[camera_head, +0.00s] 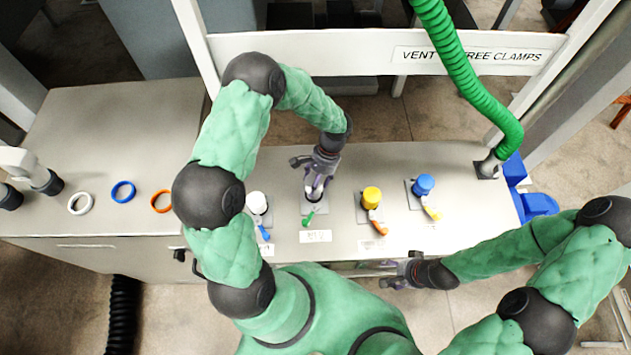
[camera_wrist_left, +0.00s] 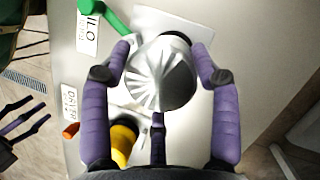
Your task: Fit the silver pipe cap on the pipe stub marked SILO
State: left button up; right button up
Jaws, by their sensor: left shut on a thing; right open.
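The silver pipe cap (camera_wrist_left: 160,75) is between the purple fingers of my left gripper (camera_wrist_left: 158,80) in the left wrist view. The gripper is shut on it. In the head view my left gripper (camera_head: 316,180) points down over the stub place with the green lever (camera_head: 308,216). The label there (camera_wrist_left: 90,25) partly shows "ILO" in the wrist view. The stub itself is hidden under the cap and fingers, so I cannot tell whether the cap is seated or just above it. My right gripper (camera_head: 400,274) is open and empty near the table's front edge.
White (camera_head: 257,203), yellow (camera_head: 372,197) and blue (camera_head: 424,184) caps stand on neighbouring places. White (camera_head: 80,203), blue (camera_head: 123,191) and orange (camera_head: 162,201) rings lie at left.

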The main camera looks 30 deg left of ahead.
pick_arm(q)
jog(key=shift+f+b, duration=1.55)
jog(key=shift+f, duration=0.2)
dwell(1.4)
jog(key=o, duration=1.3)
jog(key=shift+o, duration=0.2)
jog(key=v, duration=1.2)
